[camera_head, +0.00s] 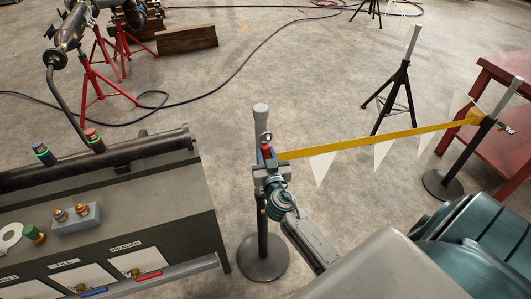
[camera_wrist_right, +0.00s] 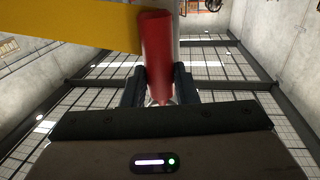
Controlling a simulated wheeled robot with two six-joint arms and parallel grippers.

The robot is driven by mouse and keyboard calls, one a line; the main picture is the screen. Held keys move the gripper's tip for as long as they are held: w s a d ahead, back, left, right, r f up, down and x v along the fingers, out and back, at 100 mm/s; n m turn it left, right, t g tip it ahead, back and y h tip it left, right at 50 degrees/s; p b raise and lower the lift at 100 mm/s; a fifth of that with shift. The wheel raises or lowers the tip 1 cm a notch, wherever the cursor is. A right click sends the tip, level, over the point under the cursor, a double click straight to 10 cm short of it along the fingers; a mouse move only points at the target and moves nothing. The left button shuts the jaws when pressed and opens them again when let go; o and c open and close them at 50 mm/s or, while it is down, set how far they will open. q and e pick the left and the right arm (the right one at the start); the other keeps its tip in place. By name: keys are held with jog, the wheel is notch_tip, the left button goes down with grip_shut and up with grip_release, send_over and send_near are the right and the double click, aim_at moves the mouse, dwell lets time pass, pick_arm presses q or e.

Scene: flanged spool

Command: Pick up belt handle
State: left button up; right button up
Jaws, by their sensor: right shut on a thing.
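The belt handle (camera_wrist_right: 156,50) is a red cylinder, standing upright between the two dark fingers of my right gripper (camera_wrist_right: 160,85) in the right wrist view. In the head view my right gripper (camera_head: 267,166) is shut on the red handle (camera_head: 266,151) beside the near stanchion post (camera_head: 261,119). The yellow belt (camera_head: 370,140) runs from the handle to the far post (camera_head: 475,145) at the right. It also shows at the upper left of the right wrist view (camera_wrist_right: 70,25). I cannot tell whether the handle touches the post. My left gripper is in neither view.
A grey workbench (camera_head: 165,190) with labelled drawers stands at the left. A red table (camera_head: 495,105) is at the right. Open floor lies beyond the near post.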

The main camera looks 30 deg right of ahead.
jog(key=shift+r, duration=0.8)
jog(key=b+v, duration=0.7)
jog(key=v, duration=1.1)
jog(key=w+a+n+t+y, duration=0.1)
jog(key=w+a+n+y, duration=0.2)
jog(key=a+y, duration=0.3)
jog(key=shift+a+f+n+y, duration=0.35)
jog(key=shift+a+n, duration=0.35)
jog(key=shift+a, duration=0.9)
